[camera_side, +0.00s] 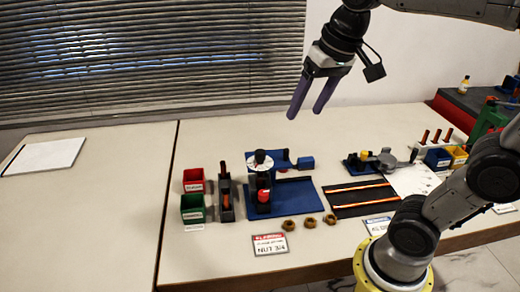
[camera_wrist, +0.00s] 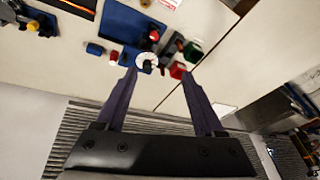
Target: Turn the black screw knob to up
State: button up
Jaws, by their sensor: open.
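The gauge rig stands on a blue base plate (camera_side: 300,198) at the middle of the table. At its top is a white dial (camera_side: 254,164) with a black knob (camera_side: 260,156) on it. A red part (camera_side: 264,196) sits lower on the rig's dark body. In the wrist view the white dial (camera_wrist: 147,59) shows beyond the fingers, with a small dark shape on it; the knob's pointing direction is too small to tell. My gripper (camera_side: 306,112) is open and empty, well above the table, up and right of the knob. Its purple fingers also show in the wrist view (camera_wrist: 158,78).
A red bin (camera_side: 194,180) and a green bin (camera_side: 194,208) stand left of the rig, beside a dark tool holder (camera_side: 225,197). Several brown nuts (camera_side: 310,222) lie in front. A black striped mat (camera_side: 360,198) lies to the right. The left table is mostly clear.

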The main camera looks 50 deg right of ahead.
jog(key=w+d+f+m+g, duration=0.2)
jog(key=w+d, duration=0.2)
jog(key=w, duration=0.8)
jog(key=m+g, duration=0.1)
jog(key=g, duration=0.1)
send_near(260, 152)
notch_tip(260, 152, down, 9)
jog(key=shift+d+f, duration=0.1)
jog(key=shift+d, duration=0.05)
grip_shut()
